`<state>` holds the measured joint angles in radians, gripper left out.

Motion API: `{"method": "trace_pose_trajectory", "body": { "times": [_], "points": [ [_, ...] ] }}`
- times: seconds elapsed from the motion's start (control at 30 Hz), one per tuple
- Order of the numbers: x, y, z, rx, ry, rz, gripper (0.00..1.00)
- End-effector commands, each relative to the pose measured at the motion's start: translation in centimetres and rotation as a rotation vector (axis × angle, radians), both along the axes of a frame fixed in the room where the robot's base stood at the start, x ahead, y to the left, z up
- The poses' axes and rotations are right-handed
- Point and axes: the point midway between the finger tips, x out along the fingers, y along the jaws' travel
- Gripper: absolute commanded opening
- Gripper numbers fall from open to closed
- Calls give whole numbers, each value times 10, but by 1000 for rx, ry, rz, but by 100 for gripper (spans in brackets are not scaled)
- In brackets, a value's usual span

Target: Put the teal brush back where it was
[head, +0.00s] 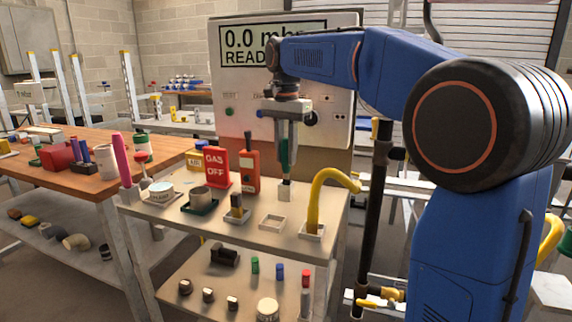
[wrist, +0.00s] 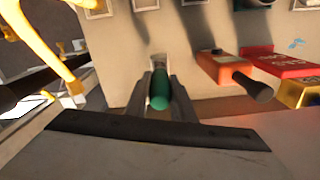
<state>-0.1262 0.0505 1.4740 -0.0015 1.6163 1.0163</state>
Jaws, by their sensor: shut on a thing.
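My gripper (head: 286,163) is above the back right part of the small bench top, pointing down. It is shut on the teal brush (head: 284,151), which stands upright between the fingers. In the wrist view the brush's rounded green handle (wrist: 160,101) shows between the two fingers (wrist: 160,88).
A red-orange tester (head: 246,165) and a red GAS OFF sign (head: 217,168) stand close left of my gripper. A yellow hooked tube (head: 322,190) stands at right. An empty square tray (head: 272,223) lies in front. A display panel (head: 240,95) rises behind.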

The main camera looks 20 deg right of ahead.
Motion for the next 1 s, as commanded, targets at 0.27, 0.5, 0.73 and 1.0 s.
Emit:
{"method": "trace_pose_trajectory", "body": {
  "times": [0.27, 0.5, 0.73, 1.0],
  "points": [
    [-1, 0, -32, -1, 1, 0, 0],
    [0, 0, -33, 0, 0, 0, 0],
    [0, 0, -36, 0, 0, 0, 41],
    [0, 0, -35, 0, 0, 0, 41]
  ]
}}
